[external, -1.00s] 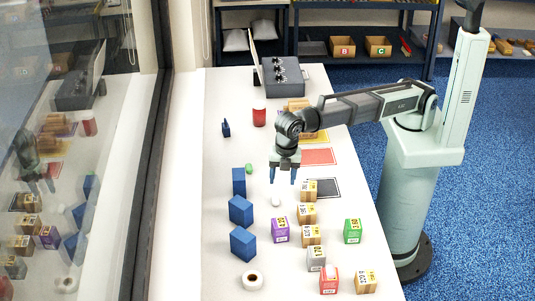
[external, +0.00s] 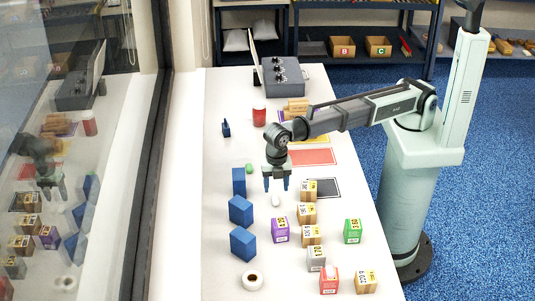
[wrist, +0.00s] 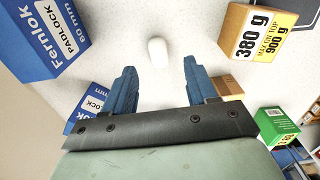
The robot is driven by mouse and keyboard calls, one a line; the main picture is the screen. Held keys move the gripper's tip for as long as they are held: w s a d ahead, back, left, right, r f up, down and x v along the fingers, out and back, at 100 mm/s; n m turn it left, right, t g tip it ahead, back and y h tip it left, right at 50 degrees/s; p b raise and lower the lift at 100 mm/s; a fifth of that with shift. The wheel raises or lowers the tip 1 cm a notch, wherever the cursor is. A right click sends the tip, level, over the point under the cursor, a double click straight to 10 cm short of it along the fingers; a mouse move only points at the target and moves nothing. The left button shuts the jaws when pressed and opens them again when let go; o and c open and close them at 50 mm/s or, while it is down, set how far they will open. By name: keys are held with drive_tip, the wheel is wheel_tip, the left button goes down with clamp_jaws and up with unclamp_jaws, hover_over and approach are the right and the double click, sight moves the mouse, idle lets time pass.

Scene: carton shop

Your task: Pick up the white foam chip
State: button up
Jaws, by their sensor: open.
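The white foam chip (external: 276,199) lies on the white table, between the blue boxes and the column of cartons. In the wrist view the white foam chip (wrist: 158,52) lies beyond my fingertips, roughly in line with the gap between them. My gripper (external: 276,187) hangs above the table near the chip, with its two blue fingers apart. In the wrist view my gripper (wrist: 158,75) is open and empty. I cannot tell its exact height above the chip.
Blue padlock boxes (external: 240,210) stand left of the chip. Brown cartons (external: 307,213) stand close on its right, with a purple box (external: 280,229) in front. A green piece (external: 249,168) lies behind left. A tape roll (external: 250,280) lies at the front.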

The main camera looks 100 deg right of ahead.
sight(276, 198)
drive_tip(key=shift+f, duration=2.7)
drive_tip(key=shift+w, duration=0.1)
clamp_jaws()
drive_tip(key=shift+r, duration=0.15)
